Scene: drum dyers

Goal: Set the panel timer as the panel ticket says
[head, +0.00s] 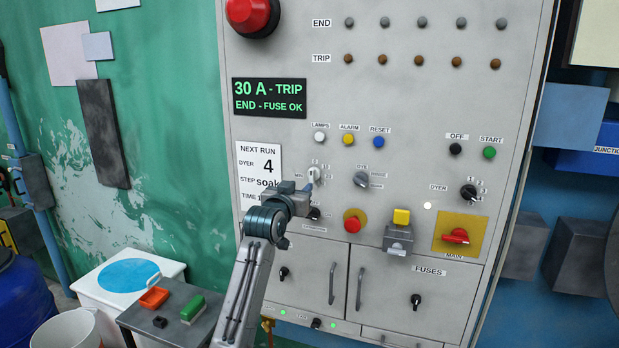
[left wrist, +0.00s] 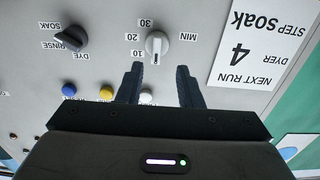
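The panel timer knob (head: 314,175) is a small pale knob marked MIN; it also shows upside down in the left wrist view (left wrist: 157,43), with marks 10, 20 and 30 around it. Its grip bar stands roughly upright there; I cannot tell the exact setting. The white panel ticket (head: 258,165) reads NEXT RUN, DYER 4, STEP soak; its TIME line is partly hidden by my left gripper (head: 309,188). That gripper is open and empty, its fingers (left wrist: 159,68) just short of the knob, one to either side. My right gripper is not in view.
The DYE/RINSE/SOAK knob (head: 362,179) sits right of the timer, with the lamps, alarm and reset buttons (head: 349,139) above. A red button (head: 353,224) is below right. The dyer selector (head: 469,192) and red main switch (head: 455,236) are farther right. A grey table (head: 172,330) stands lower left.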

